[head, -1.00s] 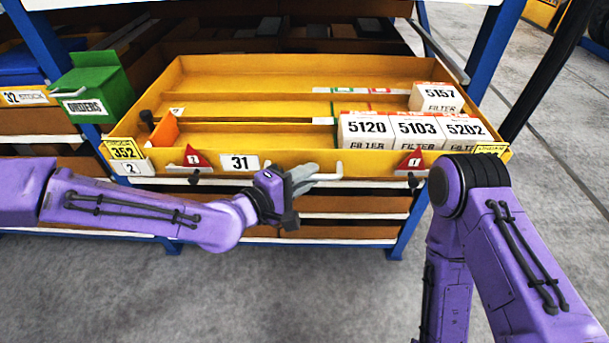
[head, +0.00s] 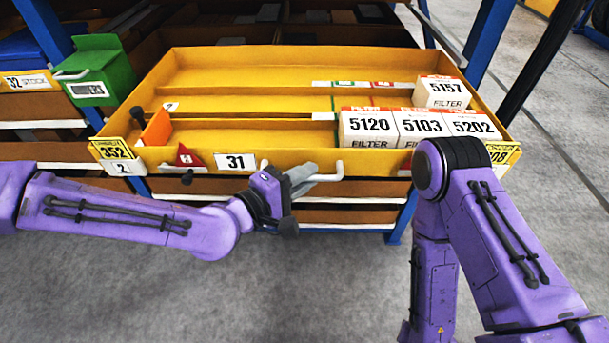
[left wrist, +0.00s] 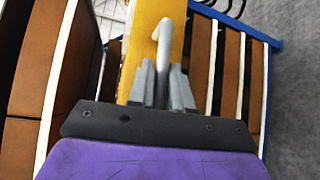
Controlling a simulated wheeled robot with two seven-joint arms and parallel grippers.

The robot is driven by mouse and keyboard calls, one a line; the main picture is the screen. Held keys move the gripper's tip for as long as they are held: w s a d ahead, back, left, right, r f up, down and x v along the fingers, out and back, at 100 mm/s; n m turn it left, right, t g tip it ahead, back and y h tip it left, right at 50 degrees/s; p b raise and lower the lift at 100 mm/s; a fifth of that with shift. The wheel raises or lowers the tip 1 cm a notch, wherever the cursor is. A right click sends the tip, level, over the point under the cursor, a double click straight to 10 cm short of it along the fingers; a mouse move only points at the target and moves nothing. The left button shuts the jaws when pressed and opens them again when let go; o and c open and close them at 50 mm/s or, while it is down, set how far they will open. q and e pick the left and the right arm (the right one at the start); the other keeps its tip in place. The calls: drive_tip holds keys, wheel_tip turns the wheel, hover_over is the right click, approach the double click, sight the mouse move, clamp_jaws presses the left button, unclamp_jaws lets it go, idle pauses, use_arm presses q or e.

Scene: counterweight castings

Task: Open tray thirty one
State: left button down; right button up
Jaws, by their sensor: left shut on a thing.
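Tray thirty one (head: 215,105) is a yellow tray pulled well out of the rack, with a "31" label (head: 235,162) on its front. Its pale bar handle (head: 338,172) sits right of the label, partly hidden by my left gripper. My left gripper (head: 300,178) is shut on the handle. In the left wrist view, the grey fingers (left wrist: 162,88) close around the handle (left wrist: 163,38) against the yellow front. My right arm crosses the tray's right front corner in the head view; its gripper is out of the picture.
White filter boxes (head: 368,127) stand in the tray's right part, one behind the others. An orange divider (head: 157,128) stands at its left. A green box (head: 100,68) hangs left of the tray. Blue rack posts (head: 487,40) flank it. Grey floor (head: 320,290) in front is clear.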

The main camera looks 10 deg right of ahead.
use_arm(q)
drive_tip(key=c, duration=1.1)
unclamp_jaws()
drive_tip(key=shift+c, duration=0.2)
drive_tip(key=shift+a, duration=0.1)
drive_tip(key=shift+s+a, duration=0.2)
drive_tip(key=shift+a, duration=0.1)
drive_tip(key=p+v, duration=0.9)
drive_tip(key=shift+s+a+p, duration=0.25)
drive_tip(key=shift+p, duration=0.05)
